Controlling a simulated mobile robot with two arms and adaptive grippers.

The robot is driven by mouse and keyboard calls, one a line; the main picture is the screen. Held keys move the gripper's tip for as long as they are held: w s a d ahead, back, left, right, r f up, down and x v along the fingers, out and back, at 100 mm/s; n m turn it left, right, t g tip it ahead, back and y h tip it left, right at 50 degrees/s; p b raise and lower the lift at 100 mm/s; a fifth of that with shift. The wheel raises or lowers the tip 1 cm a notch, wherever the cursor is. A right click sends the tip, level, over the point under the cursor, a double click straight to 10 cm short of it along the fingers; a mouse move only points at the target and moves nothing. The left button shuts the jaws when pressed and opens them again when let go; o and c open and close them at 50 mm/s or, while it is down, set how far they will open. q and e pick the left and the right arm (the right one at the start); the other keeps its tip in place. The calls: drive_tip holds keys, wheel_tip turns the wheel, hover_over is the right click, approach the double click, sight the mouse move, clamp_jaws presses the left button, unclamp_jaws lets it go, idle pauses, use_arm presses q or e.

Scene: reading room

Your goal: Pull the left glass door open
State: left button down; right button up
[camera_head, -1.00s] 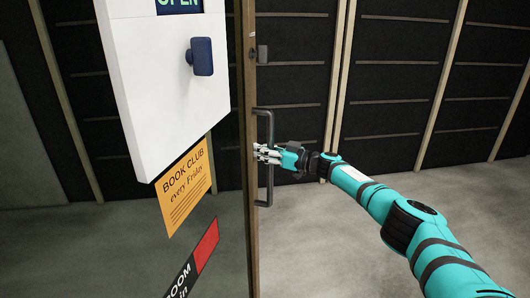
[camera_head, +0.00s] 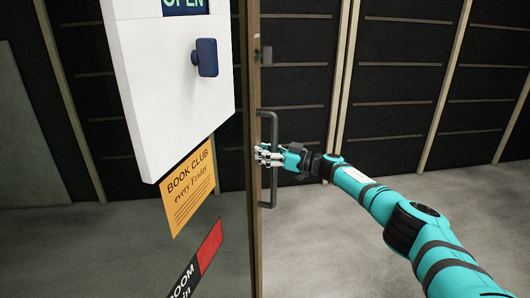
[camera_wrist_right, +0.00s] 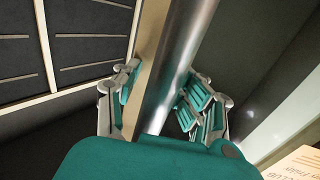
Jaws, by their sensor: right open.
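The glass door (camera_head: 230,178) stands seen nearly edge-on, with a brown wooden edge (camera_head: 253,235) and a dark vertical bar handle (camera_head: 273,190). My right gripper (camera_head: 262,154) is at the middle of the handle. In the right wrist view the bar handle (camera_wrist_right: 175,70), grey and round, runs between the two open fingers of my right gripper (camera_wrist_right: 160,100). The fingers stand on either side of the bar, apart from each other. Whether a finger touches the bar or door edge is hard to tell. My left gripper is not in view.
A white panel with a dark blue knob (camera_head: 207,57) and an OPEN sign (camera_head: 184,4) is at upper left. An orange book club notice (camera_head: 188,188) and a red-and-black sign (camera_head: 197,259) are on the glass. Dark panelled walls (camera_head: 400,90) stand behind; grey floor (camera_head: 330,240) is clear.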

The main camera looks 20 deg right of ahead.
drive_tip(key=v, duration=1.2)
